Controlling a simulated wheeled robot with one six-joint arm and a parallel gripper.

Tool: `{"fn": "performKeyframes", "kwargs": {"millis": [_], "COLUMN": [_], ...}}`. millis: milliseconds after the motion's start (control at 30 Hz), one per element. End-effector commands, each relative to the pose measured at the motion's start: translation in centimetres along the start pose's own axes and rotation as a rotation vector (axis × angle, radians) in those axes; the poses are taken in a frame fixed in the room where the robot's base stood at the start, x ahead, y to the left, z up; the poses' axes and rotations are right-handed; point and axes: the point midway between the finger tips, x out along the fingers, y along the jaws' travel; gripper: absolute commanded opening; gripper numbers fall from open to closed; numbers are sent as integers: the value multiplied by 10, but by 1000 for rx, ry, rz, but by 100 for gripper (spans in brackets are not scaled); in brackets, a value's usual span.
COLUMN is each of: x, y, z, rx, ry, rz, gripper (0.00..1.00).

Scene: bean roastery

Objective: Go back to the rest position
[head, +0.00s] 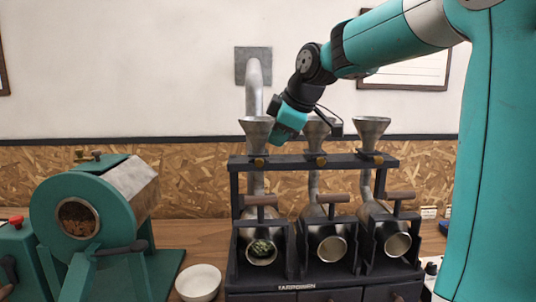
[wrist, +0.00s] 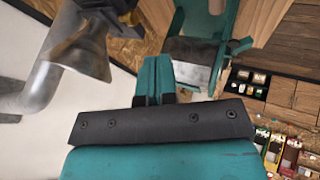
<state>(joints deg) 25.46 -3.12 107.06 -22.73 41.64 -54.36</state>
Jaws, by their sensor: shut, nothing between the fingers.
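A teal roaster (head: 118,205) stands at the left. A white bowl (head: 198,281) sits on the wooden counter (head: 208,234) between the two machines. The right funnel (head: 369,133) stands near my arm. A grey pipe (head: 254,80) comes from the wall. The wall space above the left roaster is clear.

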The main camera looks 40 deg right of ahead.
Motion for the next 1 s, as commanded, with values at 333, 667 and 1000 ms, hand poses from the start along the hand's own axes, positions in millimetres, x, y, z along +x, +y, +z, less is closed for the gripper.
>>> {"fn": "performKeyframes", "kwargs": {"millis": [333,667,1000], "x": [-10,17,2], "y": [-2,-157,-354], "z": [-3,-46,-13], "rx": [-2,140,317], "ry": [2,10,-201], "rz": [-5,-296,-616], "gripper": [0,0,0]}}
